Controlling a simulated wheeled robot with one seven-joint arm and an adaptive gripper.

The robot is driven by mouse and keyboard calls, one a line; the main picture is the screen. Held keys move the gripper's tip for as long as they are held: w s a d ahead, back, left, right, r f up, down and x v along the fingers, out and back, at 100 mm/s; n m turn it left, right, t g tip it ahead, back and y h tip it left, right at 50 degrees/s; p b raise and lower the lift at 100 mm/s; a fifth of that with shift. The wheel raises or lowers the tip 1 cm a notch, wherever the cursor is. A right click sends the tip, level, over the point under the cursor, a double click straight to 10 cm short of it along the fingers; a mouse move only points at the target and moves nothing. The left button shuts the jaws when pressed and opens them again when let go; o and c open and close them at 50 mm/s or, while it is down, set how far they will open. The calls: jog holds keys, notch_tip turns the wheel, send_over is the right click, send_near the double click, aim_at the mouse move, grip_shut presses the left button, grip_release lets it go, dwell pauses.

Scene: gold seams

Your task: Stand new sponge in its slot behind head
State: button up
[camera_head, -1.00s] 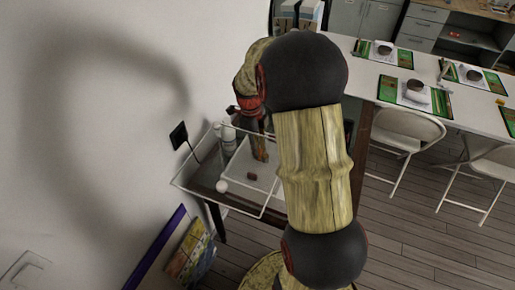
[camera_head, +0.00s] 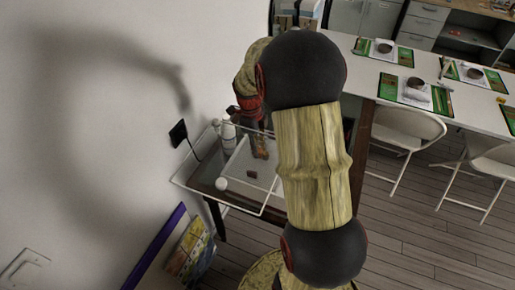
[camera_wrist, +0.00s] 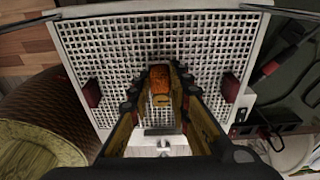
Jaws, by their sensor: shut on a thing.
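My gripper (camera_wrist: 160,98) is shut on an orange-brown block, which I take to be the sponge (camera_wrist: 160,80). The block stands between the fingertips in the wrist view, over a white grid panel (camera_wrist: 115,50). A narrow dark strip (camera_wrist: 160,131) and a white part lie below the block in that view. I cannot tell whether the strip is the slot, or which part is the head. In the head view my gripper (camera_head: 260,148) hangs over the small table by the wall, partly hidden by my arm. Whether the block touches anything is unclear.
Maroon blocks sit at the grid's left (camera_wrist: 91,93) and right (camera_wrist: 230,88). On the small table are a white bottle (camera_head: 228,134) and a white ball (camera_head: 222,184). The wall is close on the left. A long white table (camera_head: 460,105) with folding chairs (camera_head: 405,132) stands right.

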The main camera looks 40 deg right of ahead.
jog(key=o, duration=0.7)
jog(key=shift+o, duration=0.6)
jog(key=shift+r, duration=0.1)
jog(key=shift+r+p, duration=2.5)
jog(key=shift+r, duration=0.95)
